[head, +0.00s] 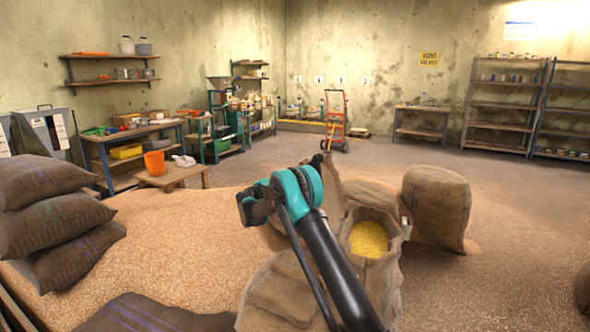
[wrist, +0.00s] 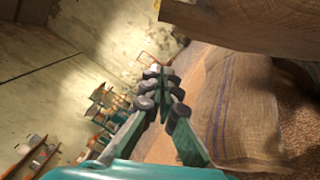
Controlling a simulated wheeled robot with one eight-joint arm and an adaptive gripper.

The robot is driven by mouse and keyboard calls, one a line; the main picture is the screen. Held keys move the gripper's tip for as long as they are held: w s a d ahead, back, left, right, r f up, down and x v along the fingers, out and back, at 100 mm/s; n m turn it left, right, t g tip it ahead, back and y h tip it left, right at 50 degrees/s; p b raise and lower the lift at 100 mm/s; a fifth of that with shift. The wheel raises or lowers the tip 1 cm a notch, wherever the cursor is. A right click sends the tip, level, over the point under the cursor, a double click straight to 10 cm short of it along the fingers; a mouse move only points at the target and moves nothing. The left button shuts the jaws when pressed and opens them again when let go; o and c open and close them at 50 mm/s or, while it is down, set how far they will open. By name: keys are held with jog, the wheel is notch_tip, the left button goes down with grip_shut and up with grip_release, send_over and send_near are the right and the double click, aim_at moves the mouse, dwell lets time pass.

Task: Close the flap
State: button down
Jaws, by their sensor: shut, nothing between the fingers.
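My gripper (wrist: 162,88) is shut and empty in the wrist view, with its fingertips together in the middle of the picture. In the head view my arm and its teal joint cover the middle, and I cannot clearly make out the fingers. I cannot identify a flap with certainty in either view. A brown piece with a ragged edge (wrist: 235,27) hangs across the upper right of the wrist view, apart from my fingers in the picture; I cannot tell what it is.
An open sack of yellow grain (head: 370,240) stands right of my arm, with a full upright sack (head: 436,208) behind it. Stacked sacks (head: 48,215) and a grain heap (head: 180,245) lie left. An orange bucket (head: 154,163) stands on a low table. The right floor is mostly clear.

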jog(key=w+d+r, duration=0.2)
jog(key=w+d, duration=0.5)
jog(key=d, duration=0.1)
jog(key=shift+d+r, duration=0.35)
jog(key=shift+r, duration=0.05)
jog(key=shift+d, duration=0.1)
